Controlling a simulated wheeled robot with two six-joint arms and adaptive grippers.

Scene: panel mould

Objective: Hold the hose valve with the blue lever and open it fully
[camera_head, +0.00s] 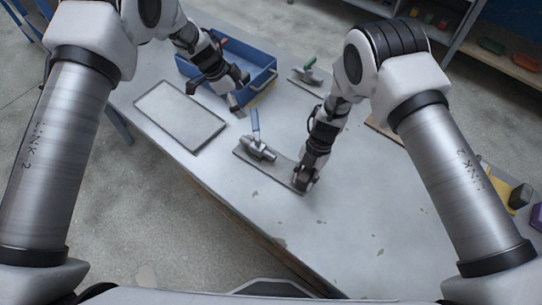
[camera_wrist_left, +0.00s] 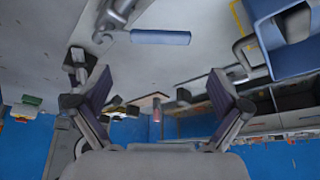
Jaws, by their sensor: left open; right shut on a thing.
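The hose valve (camera_head: 260,152) is a silvery metal body on a dark grey flat piece (camera_head: 243,151) on the table. Its blue lever (camera_head: 255,122) points away from me, towards the back of the table. The valve (camera_wrist_left: 117,14) and blue lever (camera_wrist_left: 160,37) also show in the left wrist view. My right gripper (camera_head: 302,184) is shut at the near right end of the grey flat piece, apart from the lever; its fingertips are partly hidden. My left gripper (camera_head: 233,92) is open and empty, behind the lever by the blue crate. Its open fingers (camera_wrist_left: 158,92) show in its wrist view.
A blue crate (camera_head: 262,82) stands at the back, close to my left gripper. A flat grey panel (camera_head: 180,118) lies on the left. The table's near part (camera_head: 290,235) is clear.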

